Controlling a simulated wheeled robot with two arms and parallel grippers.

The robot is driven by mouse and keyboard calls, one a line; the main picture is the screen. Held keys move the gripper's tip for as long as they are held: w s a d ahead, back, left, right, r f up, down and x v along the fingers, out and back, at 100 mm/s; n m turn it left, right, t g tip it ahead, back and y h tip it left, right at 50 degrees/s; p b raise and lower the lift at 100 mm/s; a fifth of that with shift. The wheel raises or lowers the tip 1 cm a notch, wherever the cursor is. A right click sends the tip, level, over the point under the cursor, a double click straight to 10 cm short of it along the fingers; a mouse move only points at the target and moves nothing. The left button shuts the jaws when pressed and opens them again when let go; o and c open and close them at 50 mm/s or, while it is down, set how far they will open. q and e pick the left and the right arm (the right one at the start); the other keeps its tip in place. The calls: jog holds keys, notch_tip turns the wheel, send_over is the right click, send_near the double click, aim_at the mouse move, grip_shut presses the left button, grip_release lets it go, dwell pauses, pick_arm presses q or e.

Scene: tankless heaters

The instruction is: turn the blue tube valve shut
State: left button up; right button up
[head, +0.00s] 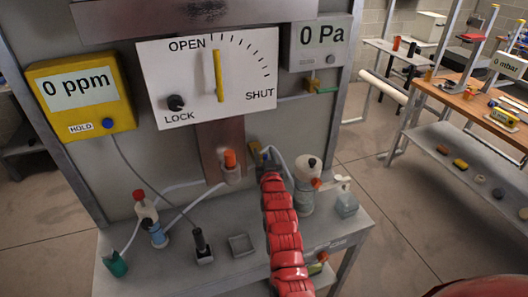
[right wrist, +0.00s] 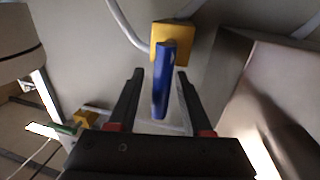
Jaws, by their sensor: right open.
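In the right wrist view, a blue valve handle (right wrist: 161,85) hangs from a yellow valve body (right wrist: 172,38) with pale tubing at it. My right gripper (right wrist: 158,75) is open, with one dark finger on each side of the handle. A gap shows on both sides, so the fingers do not seem to press on it. In the head view, my red right arm reaches up to the panel's lower part. The blue handle is hidden in that view. My left gripper is not in view.
A valve with a green handle (head: 326,90) sits higher on the right. Around my arm stand an orange-topped fitting (head: 230,168), a white and grey bottle (head: 306,190) and a soap dispenser (head: 345,198) on the grey shelf (head: 215,275). A dial board (head: 190,85) is above.

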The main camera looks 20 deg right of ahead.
jog(key=shift+w, duration=0.1)
grip_shut()
dwell(0.5)
jog(key=shift+d+f+m+g+y+b, duration=0.35)
jog(key=shift+d+f+m+y+b, duration=0.25)
jog(key=shift+m+b, duration=1.35)
jog(key=shift+d+f+m+g+y+b, duration=0.35)
jog(key=shift+d+f+m+b, duration=0.5)
jog(key=shift+m, duration=2.15)
jog(key=shift+d+f+m+g+y+b, duration=0.3)
jog(key=shift+d+f+m+y+b, duration=0.4)
jog(key=shift+m+b, duration=1.35)
jog(key=shift+a+f+m+p, duration=0.1)
jog(key=shift+a+m+p, duration=0.15)
jog(key=shift+m+p, duration=0.25)
